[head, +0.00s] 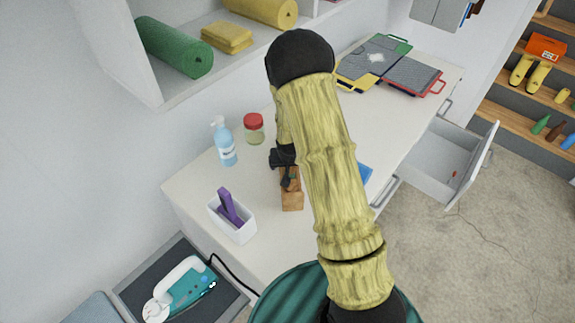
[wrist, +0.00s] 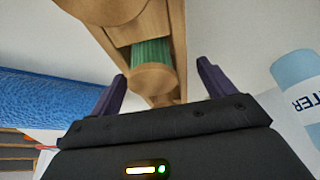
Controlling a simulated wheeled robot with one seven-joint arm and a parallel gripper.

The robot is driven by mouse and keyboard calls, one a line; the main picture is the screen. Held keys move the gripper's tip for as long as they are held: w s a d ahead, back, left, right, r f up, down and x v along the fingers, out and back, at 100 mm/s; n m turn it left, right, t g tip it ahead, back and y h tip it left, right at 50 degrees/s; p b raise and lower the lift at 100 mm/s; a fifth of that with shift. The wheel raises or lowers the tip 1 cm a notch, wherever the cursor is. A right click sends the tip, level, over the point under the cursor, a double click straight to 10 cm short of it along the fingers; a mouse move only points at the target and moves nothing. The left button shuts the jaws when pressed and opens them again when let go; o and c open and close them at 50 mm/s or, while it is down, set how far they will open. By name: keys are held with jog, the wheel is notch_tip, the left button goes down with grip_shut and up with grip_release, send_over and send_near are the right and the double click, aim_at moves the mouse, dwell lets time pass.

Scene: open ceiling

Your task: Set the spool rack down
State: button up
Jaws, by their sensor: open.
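The spool rack (head: 292,200) is a small brown wooden frame and appears to stand on the white countertop (head: 263,208), partly hidden by my gripper and arm. In the wrist view, the wooden rack (wrist: 179,40) holds a spool with green thread (wrist: 152,55). My gripper (wrist: 163,80) is open, with one purple finger on each side of the rack's near end. Visible gaps separate both fingers from the wood. In the head view, my gripper (head: 287,168) is dark and sits at the rack's far end; its fingertips are hard to make out.
A blue pump bottle (head: 225,145) and a red-lidded jar (head: 254,130) stand behind the rack. A white bin (head: 234,222) with a purple item is at left. A blue object (head: 364,174) shows beside my arm. An open drawer (head: 446,160) juts out at right.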

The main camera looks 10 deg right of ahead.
jog(key=shift+s+d, duration=0.1)
jog(key=shift+d, duration=0.05)
jog(key=c, duration=1.3)
jog(key=shift+r, duration=0.1)
jog(key=shift+c, duration=0.2)
jog(key=shift+r, duration=0.1)
notch_tip(320, 180, up, 10)
jog(key=b, duration=0.2)
